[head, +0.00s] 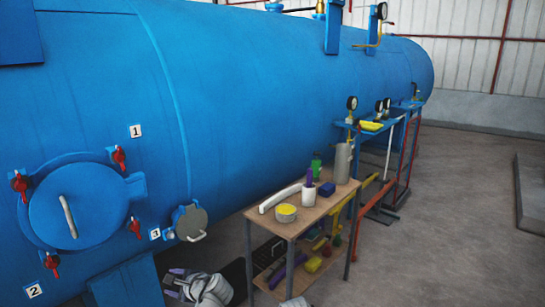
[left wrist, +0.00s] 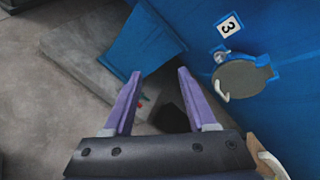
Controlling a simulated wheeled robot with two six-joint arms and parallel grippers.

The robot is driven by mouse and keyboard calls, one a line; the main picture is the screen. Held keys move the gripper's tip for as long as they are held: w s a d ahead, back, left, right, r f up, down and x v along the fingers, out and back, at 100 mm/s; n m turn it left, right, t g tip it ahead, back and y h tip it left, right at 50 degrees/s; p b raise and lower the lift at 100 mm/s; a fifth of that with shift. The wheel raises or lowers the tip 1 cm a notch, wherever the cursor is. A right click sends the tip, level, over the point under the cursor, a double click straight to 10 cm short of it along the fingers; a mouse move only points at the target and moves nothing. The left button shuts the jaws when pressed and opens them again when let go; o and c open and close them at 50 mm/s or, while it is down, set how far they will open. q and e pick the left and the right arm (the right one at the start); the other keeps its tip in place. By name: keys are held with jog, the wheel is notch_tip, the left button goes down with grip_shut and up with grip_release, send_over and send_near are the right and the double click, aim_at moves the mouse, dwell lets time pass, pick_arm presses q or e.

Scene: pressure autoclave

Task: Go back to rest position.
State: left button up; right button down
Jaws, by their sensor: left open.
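My left gripper (head: 174,281) is low in the head view, below the small hatch marked 3. It is open and empty, and its two purple fingers stand apart in the left wrist view (left wrist: 160,73). The small round hatch (head: 190,222) on the blue autoclave (head: 270,90) has a grey cover with a pale handle. That hatch also shows in the left wrist view (left wrist: 242,78), right of the fingers and apart from them. The large round door (head: 85,205) lies flat against the vessel with several red clamps around it.
A wooden table (head: 248,214) right of my left gripper holds a white curved piece, a yellow-topped tin (head: 286,213), bottles and a grey cylinder (head: 342,163). Coloured items lie on its lower shelf. A blue support (head: 125,285) stands left of the gripper.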

pick_arm(q)
jog(key=s+d+f+n+g+h, duration=0.4)
jog(key=s+d+f+n+h, duration=0.15)
jog(key=s+d, duration=0.5)
jog(key=s+d+f+n+g+h, duration=0.35)
jog(key=s+d+f+n, duration=0.3)
jog(key=d, duration=0.65)
notch_tip(320, 180, up, 18)
jog(key=p, duration=1.8)
jog(key=shift+s+d+r, duration=0.2)
jog(key=shift+s, duration=0.1)
